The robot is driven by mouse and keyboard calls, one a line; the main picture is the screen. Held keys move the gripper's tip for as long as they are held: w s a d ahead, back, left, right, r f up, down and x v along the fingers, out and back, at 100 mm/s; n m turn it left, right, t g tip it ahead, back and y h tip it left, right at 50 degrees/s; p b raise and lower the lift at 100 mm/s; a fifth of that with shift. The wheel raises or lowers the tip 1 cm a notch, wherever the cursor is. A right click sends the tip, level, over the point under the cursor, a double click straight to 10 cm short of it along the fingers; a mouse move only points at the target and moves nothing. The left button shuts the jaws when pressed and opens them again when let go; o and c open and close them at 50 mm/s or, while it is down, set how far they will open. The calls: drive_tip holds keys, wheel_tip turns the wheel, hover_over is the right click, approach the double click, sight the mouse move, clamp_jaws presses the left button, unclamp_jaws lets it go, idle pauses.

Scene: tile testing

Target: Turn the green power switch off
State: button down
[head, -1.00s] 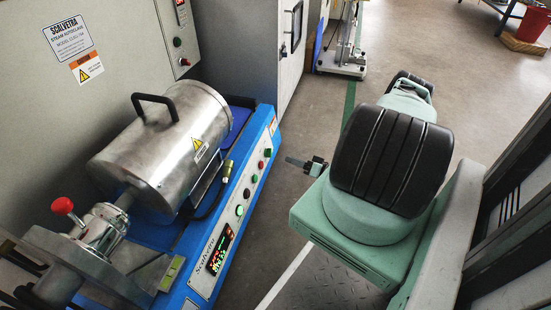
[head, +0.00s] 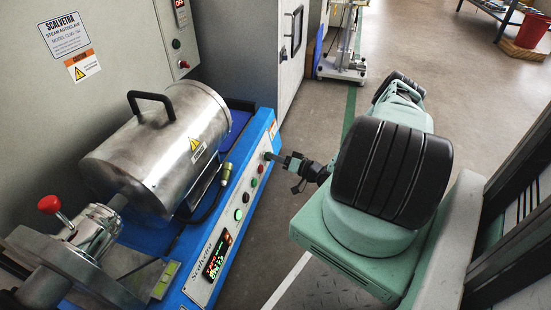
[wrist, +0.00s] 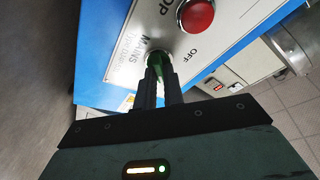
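The green power switch (wrist: 158,63) is on the light control panel, beside the printed words MAINS and OFF in the wrist view. My gripper (wrist: 160,80) reaches the panel, with its two dark fingers close together on either side of the switch. It looks shut on the switch, though the fingers hide much of it. In the head view my gripper (head: 272,157) meets the far end of the blue machine's sloped panel (head: 232,208). The switch's exact angle is hard to tell.
A red stop button (wrist: 197,15) sits close to the switch. The panel also carries several small buttons and a lit display (head: 217,254). A steel autoclave drum (head: 160,145) lies behind the panel. The floor (head: 310,125) beyond my gripper is clear.

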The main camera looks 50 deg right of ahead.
drive_tip(key=shift+n, duration=0.4)
drive_tip(key=shift+d+n+g+y+p, duration=0.1)
drive_tip(key=shift+n+g+y+p, duration=0.8)
drive_tip(key=shift+n, duration=2.65)
drive_tip(key=shift+d+n+g+y+p, duration=0.1)
drive_tip(key=shift+n+y+p, duration=0.35)
drive_tip(key=shift+n+y, duration=2.05)
drive_tip(key=shift+d+n+g+p, duration=0.1)
drive_tip(key=shift+n+g+p, duration=0.45)
drive_tip(key=shift+n, duration=4.1)
drive_tip(key=shift+f, duration=0.1)
drive_tip(key=c, duration=1.5)
unclamp_jaws()
drive_tip(key=p+v, duration=0.4)
drive_tip(key=v, duration=1.3)
drive_tip(key=shift+d, duration=0.15)
drive_tip(key=shift+f, duration=0.1)
